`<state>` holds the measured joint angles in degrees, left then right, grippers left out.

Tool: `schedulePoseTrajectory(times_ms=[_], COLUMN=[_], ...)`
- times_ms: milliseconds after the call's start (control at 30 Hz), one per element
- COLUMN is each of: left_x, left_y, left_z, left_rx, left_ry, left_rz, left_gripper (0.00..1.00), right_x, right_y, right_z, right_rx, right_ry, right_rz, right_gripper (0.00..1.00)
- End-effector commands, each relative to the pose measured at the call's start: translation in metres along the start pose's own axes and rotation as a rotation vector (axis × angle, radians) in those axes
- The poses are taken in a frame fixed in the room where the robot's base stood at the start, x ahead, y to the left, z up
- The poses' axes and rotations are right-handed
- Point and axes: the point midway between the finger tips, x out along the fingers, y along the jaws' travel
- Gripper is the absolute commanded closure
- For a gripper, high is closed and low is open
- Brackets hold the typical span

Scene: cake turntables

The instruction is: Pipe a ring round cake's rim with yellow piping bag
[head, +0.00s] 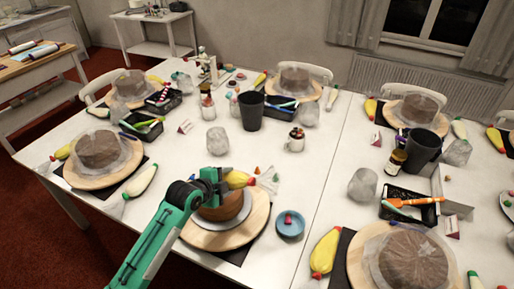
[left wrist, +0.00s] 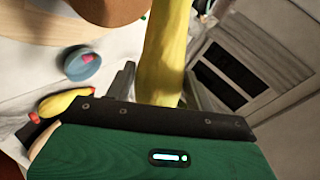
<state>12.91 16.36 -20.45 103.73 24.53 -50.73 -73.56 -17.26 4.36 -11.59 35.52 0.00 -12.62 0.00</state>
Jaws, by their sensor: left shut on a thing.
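My left gripper (head: 214,180) is shut on the yellow piping bag (head: 238,180), just above the near cake. The left wrist view shows the bag (left wrist: 166,50) between the two fingers (left wrist: 160,82). The brown cake (head: 228,208) stands on a pale board on a round wooden turntable (head: 225,239). My gripper and arm hide the cake's left and back part. The bag's tip is too small to make out, and I cannot tell whether it touches the cake. No yellow ring is discernible on the visible rim. My right gripper is not in view.
A blue dish (head: 289,223) with a red piece stands right of the turntable. Another yellow bag (head: 325,252) lies farther right, beside a wrapped cake (head: 412,259). A clear lumpy jar (head: 217,140) and a dark cup (head: 252,110) stand behind. Other wrapped cakes line the table.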

Motion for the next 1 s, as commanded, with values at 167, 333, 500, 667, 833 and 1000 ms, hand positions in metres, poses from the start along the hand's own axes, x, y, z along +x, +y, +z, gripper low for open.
schedulePoseTrajectory(times_ms=[167, 333, 500, 667, 833, 1000], left_x=[0.039, 0.058, 0.064, 0.067, 0.073, 0.080], left_y=[-0.049, -0.085, -0.098, -0.094, -0.084, -0.073], left_z=[-0.037, -0.065, -0.076, -0.075, -0.071, -0.066], left_rx=[-0.346, -0.438, -0.460, -0.459, -0.458, -0.459], left_ry=[0.147, 0.201, 0.219, 0.220, 0.219, 0.220], left_rz=[-0.126, -0.162, -0.166, -0.166, -0.165, -0.165], left_gripper=[0.54, 0.54, 0.54, 0.54, 0.54, 0.54], right_x=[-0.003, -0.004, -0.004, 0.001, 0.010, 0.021], right_y=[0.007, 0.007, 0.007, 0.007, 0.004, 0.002], right_z=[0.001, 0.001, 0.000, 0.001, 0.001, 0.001], right_rx=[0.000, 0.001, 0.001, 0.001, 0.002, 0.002], right_ry=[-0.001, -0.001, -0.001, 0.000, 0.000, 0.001], right_rz=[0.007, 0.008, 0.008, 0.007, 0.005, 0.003], right_gripper=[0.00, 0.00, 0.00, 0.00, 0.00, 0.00])
